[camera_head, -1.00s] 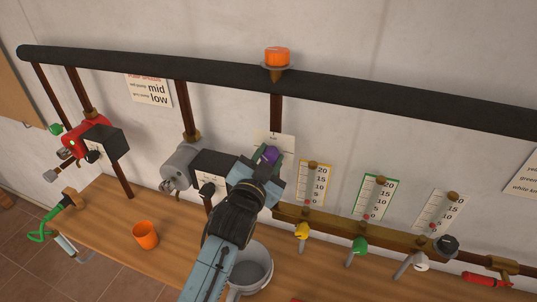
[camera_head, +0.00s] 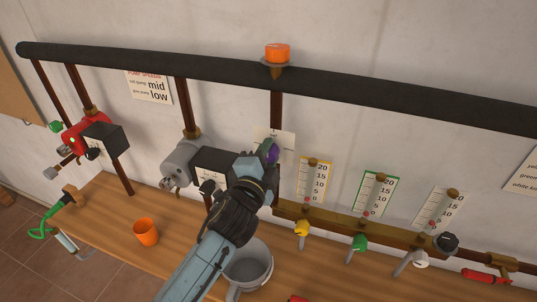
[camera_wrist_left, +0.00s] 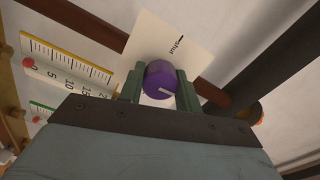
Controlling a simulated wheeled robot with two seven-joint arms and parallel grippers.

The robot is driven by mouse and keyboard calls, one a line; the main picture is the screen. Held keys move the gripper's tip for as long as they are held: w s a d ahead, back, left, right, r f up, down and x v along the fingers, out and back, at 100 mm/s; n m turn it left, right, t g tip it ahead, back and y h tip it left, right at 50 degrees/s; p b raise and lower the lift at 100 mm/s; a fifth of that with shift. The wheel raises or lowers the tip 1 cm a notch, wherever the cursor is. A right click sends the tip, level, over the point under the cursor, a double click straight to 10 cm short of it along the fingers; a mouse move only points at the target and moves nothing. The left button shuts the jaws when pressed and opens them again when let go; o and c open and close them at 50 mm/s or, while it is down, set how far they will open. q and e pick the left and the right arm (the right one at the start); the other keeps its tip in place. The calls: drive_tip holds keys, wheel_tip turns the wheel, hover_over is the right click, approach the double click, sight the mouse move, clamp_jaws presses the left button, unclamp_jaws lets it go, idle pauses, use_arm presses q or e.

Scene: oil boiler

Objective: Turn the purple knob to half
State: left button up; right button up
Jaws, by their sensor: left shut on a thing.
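The purple knob (camera_head: 272,153) sits on the brown vertical pipe in front of a white card, in the head view. In the left wrist view the knob (camera_wrist_left: 159,78) is between the two green fingers of my left gripper (camera_wrist_left: 159,88), which is shut on it. A short pale mark shows on the knob's face, pointing toward the right finger. The card (camera_wrist_left: 178,40) behind it carries the word "shut"; its other writing is hidden. In the head view my left gripper (camera_head: 267,154) hides part of the knob and card. My right gripper is not in view.
A thick black pipe (camera_head: 400,95) runs above. Gauges with yellow, green and white valves (camera_head: 302,228) are to the right. A grey pump (camera_head: 178,165) and a red pump (camera_head: 72,140) are to the left. An orange cup (camera_head: 145,231) and grey pot (camera_head: 248,270) stand below.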

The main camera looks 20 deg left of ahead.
use_arm(q)
drive_tip(key=shift+m, duration=0.3)
drive_tip(key=o, duration=1)
drive_tip(key=shift+c, duration=0.2)
drive_tip(key=s+b, duration=0.2)
drive_tip(key=s, duration=1.1)
drive_tip(key=shift+s+a+b, duration=0.2)
drive_tip(key=shift+a+b, duration=0.05)
drive_tip(key=shift+b, duration=0.15)
